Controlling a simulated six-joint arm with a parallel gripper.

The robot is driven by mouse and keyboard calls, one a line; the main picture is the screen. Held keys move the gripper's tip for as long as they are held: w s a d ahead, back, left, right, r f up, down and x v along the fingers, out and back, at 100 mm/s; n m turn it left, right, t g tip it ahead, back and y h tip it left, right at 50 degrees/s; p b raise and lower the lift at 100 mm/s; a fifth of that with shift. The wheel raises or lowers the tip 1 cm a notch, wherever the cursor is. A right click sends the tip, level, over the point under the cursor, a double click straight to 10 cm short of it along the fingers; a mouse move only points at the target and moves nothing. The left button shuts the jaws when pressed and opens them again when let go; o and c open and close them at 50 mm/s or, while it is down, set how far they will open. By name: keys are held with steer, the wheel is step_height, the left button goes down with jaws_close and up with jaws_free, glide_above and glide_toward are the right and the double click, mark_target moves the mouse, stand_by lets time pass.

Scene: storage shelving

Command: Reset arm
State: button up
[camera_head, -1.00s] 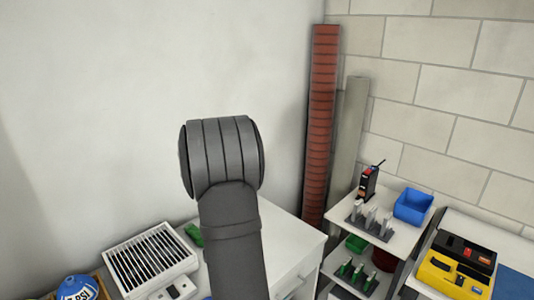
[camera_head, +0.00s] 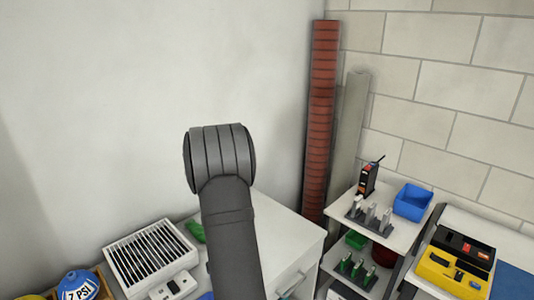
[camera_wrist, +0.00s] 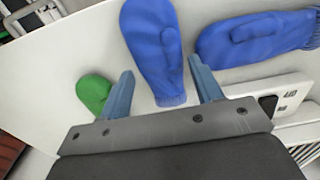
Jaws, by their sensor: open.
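My gripper (camera_wrist: 164,92) is open in the wrist view, with its two blue-grey fingers spread apart. A blue mitten (camera_wrist: 153,45) shows between and beyond the fingertips, on the white cabinet top (camera_wrist: 60,55). I cannot tell whether the fingers touch it. My own dark grey arm (camera_head: 232,235) rises in the middle of the head view and hides part of the white cabinet (camera_head: 295,240). The gripper itself is hidden there.
A second blue mitten (camera_wrist: 262,38) and a green item (camera_wrist: 93,92) lie nearby. At right are shelves with a blue bin (camera_head: 412,202) and a yellow case (camera_head: 455,265).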

steer(key=r, duration=0.1)
steer(key=d+r, duration=0.1)
steer(key=shift+s+r, duration=0.1)
steer(key=shift+r, duration=0.25)
steer(key=s+d+r, duration=0.3)
steer(key=d+r, duration=0.3)
steer(key=d, duration=0.4)
steer(key=w+a+r+n, duration=0.2)
steer(key=w+a, duration=0.3)
steer(key=a, duration=0.3)
steer(key=w+a+r+n, duration=0.1)
steer(key=w+a+n, duration=0.3)
steer(key=a, duration=0.5)
steer(key=w+a+r+n, duration=0.2)
steer(key=w+a, duration=0.4)
steer(key=a, duration=0.3)
steer(key=shift+r+n, duration=0.3)
steer(key=shift+n, duration=0.2)
